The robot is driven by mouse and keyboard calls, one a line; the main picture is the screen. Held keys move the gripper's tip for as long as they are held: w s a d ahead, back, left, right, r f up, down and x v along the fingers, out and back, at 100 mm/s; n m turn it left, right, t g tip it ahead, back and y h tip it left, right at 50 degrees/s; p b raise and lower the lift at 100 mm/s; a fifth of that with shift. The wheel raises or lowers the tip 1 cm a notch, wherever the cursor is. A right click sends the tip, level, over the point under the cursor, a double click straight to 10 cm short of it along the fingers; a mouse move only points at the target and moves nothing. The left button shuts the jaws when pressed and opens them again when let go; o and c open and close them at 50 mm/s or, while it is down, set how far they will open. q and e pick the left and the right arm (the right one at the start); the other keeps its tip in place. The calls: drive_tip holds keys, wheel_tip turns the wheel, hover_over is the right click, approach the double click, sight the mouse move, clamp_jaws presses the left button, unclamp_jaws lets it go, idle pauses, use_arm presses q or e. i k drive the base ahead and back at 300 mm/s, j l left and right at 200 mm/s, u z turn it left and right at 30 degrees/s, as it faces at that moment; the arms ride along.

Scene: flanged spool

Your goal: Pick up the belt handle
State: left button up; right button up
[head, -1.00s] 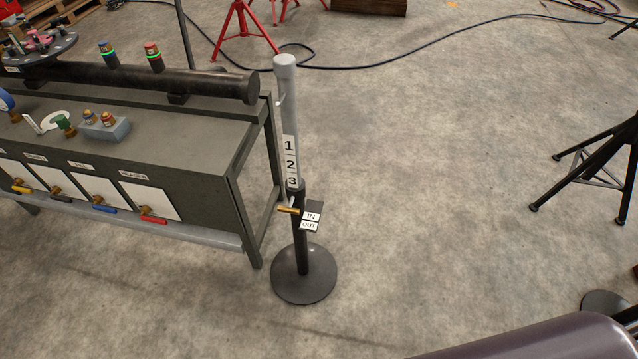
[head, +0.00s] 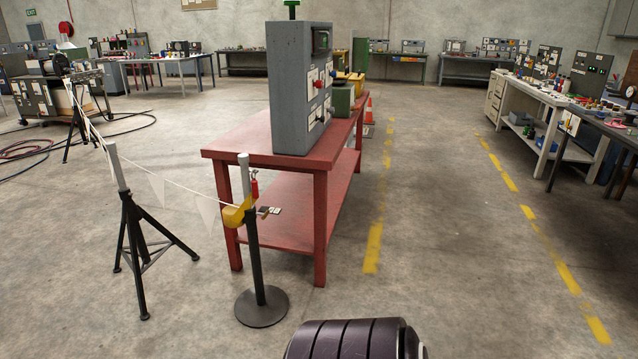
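A post (head: 254,250) with a round dark base stands in front of the red table. A yellow housing (head: 238,213) is fixed on it, with a small red part (head: 254,187) above. A thin pale line with white pennants (head: 207,209) runs from the housing to the tripod post at left. Small white labels (head: 271,210) sit beside the housing. I cannot tell which part is the belt handle; at this size no handle stands out clearly. Neither of my grippers is in view.
A red table (head: 225,150) carries a grey control cabinet (head: 293,90). A black tripod stand (head: 138,240) is at left, and the line continues from it to a farther tripod (head: 76,125). Open floor with yellow dashes lies at right. Benches (head: 610,125) stand along the right side.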

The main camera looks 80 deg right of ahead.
sight(254, 182)
drive_tip(key=z, duration=2.1)
drive_tip(key=i+l+u, duration=0.1)
drive_tip(key=u, duration=0.65)
drive_tip(key=i+l+u, duration=0.3)
drive_tip(key=l, duration=0.15)
drive_tip(key=l+u, duration=0.3)
drive_tip(key=l, duration=0.15)
drive_tip(key=i+l+u, duration=0.1)
drive_tip(key=l+u, duration=0.15)
drive_tip(key=l, duration=0.25)
drive_tip(key=l+u, duration=0.3)
drive_tip(key=l, duration=0.2)
